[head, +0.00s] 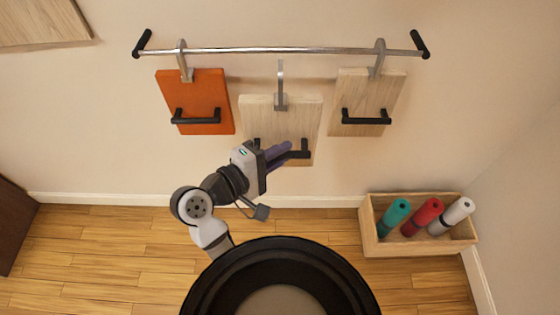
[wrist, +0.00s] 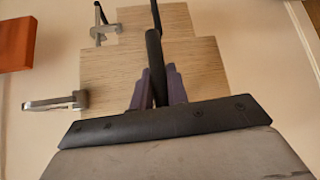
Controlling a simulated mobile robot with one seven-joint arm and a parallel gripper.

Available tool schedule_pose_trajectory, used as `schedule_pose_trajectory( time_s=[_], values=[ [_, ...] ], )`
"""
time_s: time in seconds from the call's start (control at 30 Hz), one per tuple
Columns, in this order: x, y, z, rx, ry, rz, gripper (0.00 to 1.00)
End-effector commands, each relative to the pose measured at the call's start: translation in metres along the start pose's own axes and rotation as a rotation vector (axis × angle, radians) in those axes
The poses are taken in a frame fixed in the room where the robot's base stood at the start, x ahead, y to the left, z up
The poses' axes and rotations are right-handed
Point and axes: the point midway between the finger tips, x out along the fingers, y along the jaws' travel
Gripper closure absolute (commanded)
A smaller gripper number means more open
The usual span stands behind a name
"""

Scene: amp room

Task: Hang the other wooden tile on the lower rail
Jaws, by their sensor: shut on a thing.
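My gripper (head: 284,152) is shut on the black handle (head: 297,155) of a wooden tile (head: 282,125), in the middle of the head view. The tile hangs upright from my grip. Its grey hook (head: 280,85) points up, its top a little below the metal rail (head: 320,50) in the picture and not on it. In the wrist view, this tile (wrist: 205,75) fills the middle, turned sideways, with my fingers (wrist: 157,86) around its handle and its hook (wrist: 55,103) to the left. The other wooden tile (head: 368,92) hangs on the rail at the right.
An orange tile (head: 200,92) hangs on the same rail at the left. The rail between the two hung tiles is clear. A wooden box (head: 420,246) with several rolls stands on the floor at the right. A wooden panel (head: 40,20) is on the wall at the upper left.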

Motion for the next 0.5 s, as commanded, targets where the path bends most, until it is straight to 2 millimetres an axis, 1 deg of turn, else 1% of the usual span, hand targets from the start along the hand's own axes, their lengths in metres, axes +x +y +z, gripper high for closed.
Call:
schedule_pose_trajectory(
  time_s=[0.03,0.5],
  values=[
    [0.002,-0.003,-0.002,0.006,0.0,0.002,1.0],
    [0.009,0.0,-0.013,0.007,-0.001,0.003,1.0]
  ],
)
